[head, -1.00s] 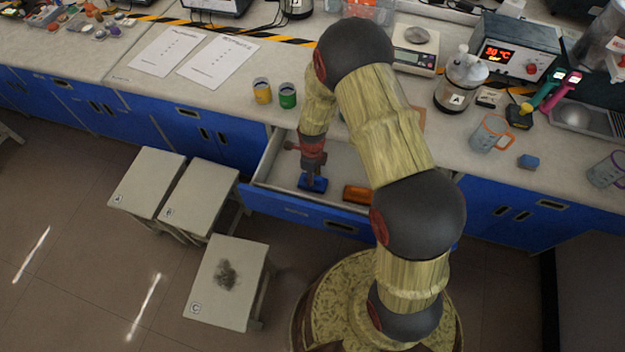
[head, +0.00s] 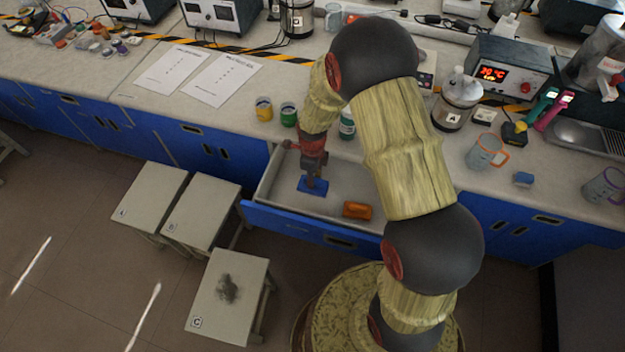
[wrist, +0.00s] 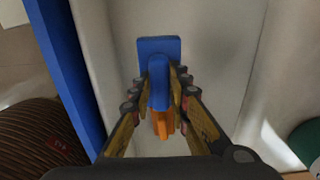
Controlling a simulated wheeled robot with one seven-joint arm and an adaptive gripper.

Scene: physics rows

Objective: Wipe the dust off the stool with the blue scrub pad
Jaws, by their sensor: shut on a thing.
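My gripper (head: 313,172) is shut on the raised grip of the blue scrub pad (head: 318,189), over the open drawer. In the wrist view the pad's flat blue plate (wrist: 158,47) shows beyond the fingers, with its grip between them. Whether the pad clears the drawer floor is hard to tell. Three pale stools stand on the floor at left. The front stool, marked C (head: 212,311), has a dark dust patch (head: 227,288) on its seat. The stools marked A (head: 150,195) and B (head: 203,210) look clean.
The open drawer (head: 290,219) also holds an orange block (head: 357,210). The counter above carries yellow (head: 264,109) and green (head: 288,114) cups, a teal-labelled bottle (head: 347,124), an orange-handled jug (head: 484,153) and a small blue block (head: 523,179). Open floor lies left of stool C.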

